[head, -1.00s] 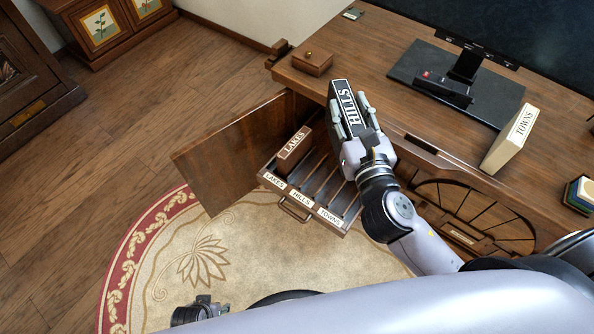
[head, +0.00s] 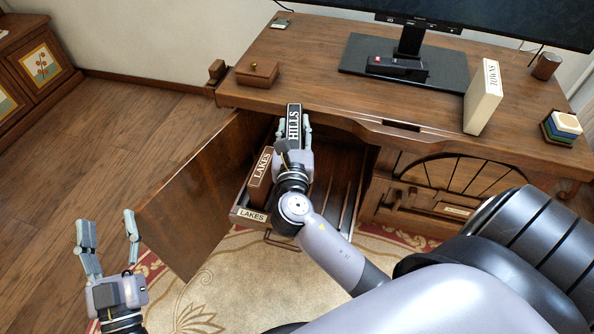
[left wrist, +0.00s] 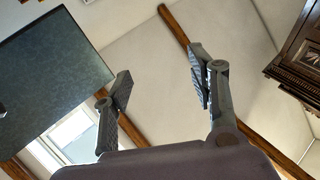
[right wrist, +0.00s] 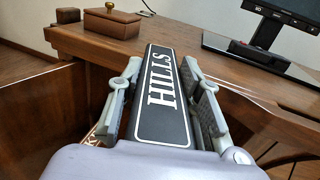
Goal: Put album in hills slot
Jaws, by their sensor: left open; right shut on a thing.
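The black album labelled HILLS (head: 294,118) is upright between the fingers of my right gripper (head: 293,128), over the back part of the pulled-out slotted drawer (head: 235,212). The right wrist view shows its spine (right wrist: 164,95) with a finger on each side. The brown LAKES album (head: 260,176) stands in the drawer's left slot, just left of my right gripper. The LAKES label (head: 252,215) shows; my right arm covers the HILLS label and the front of its slot. My left gripper (head: 106,222) is open and empty at lower left, away from the drawer.
The open cabinet door (head: 195,190) stands left of the drawer. The desk edge (head: 350,125) lies close behind my right gripper. On the desk are a small wooden box (head: 257,73), the cream TOWNS album (head: 482,98), a monitor stand (head: 408,68) and stacked coloured pieces (head: 561,127).

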